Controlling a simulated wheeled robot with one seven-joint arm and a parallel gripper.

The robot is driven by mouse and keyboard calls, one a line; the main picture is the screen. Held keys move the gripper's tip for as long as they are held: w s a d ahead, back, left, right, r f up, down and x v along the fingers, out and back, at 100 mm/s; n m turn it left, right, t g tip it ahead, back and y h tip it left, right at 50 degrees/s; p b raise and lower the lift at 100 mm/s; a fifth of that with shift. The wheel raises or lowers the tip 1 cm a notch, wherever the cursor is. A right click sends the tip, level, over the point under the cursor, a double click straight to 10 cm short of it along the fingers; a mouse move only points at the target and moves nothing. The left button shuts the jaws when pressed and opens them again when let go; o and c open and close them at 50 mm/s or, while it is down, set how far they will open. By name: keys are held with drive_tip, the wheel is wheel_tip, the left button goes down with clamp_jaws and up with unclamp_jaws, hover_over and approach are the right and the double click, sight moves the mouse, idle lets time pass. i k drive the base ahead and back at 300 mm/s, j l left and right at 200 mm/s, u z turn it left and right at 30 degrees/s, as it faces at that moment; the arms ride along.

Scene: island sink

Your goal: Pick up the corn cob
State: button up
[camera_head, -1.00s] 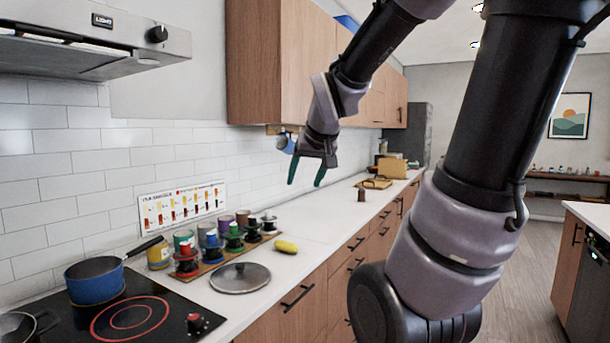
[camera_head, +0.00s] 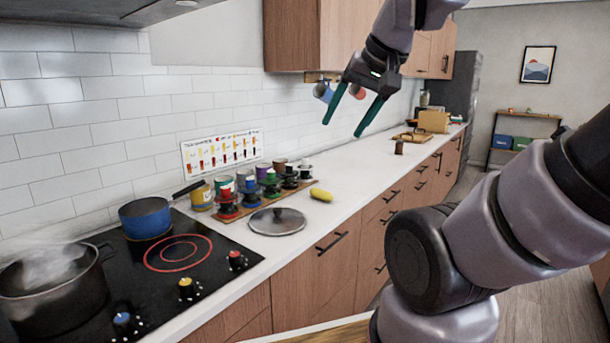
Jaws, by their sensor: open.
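The corn cob (camera_head: 321,195) is small and yellow. It lies on the white counter, right of the row of spice grinders and behind the glass lid. My gripper (camera_head: 341,130) has two dark green fingers spread apart and is empty. It hangs in the air above the counter, higher in the picture than the cob, with its fingers pointing down and to the left. Nothing hides the cob.
A glass pan lid (camera_head: 277,221) lies in front of the cob. Several colored grinders stand on a wooden tray (camera_head: 262,210). A blue pan (camera_head: 145,217) and a steaming pot (camera_head: 55,290) sit on the black stove. Wall cabinets (camera_head: 310,35) hang above.

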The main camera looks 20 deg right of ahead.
sight(319, 193)
drive_tip(key=i+l+u, duration=0.2)
drive_tip(key=l, duration=0.2)
drive_tip(key=l+u, duration=0.15)
drive_tip(key=l, duration=0.2)
drive_tip(key=i+l+u, duration=0.2)
drive_tip(key=l, duration=0.25)
drive_tip(key=k+j, duration=0.05)
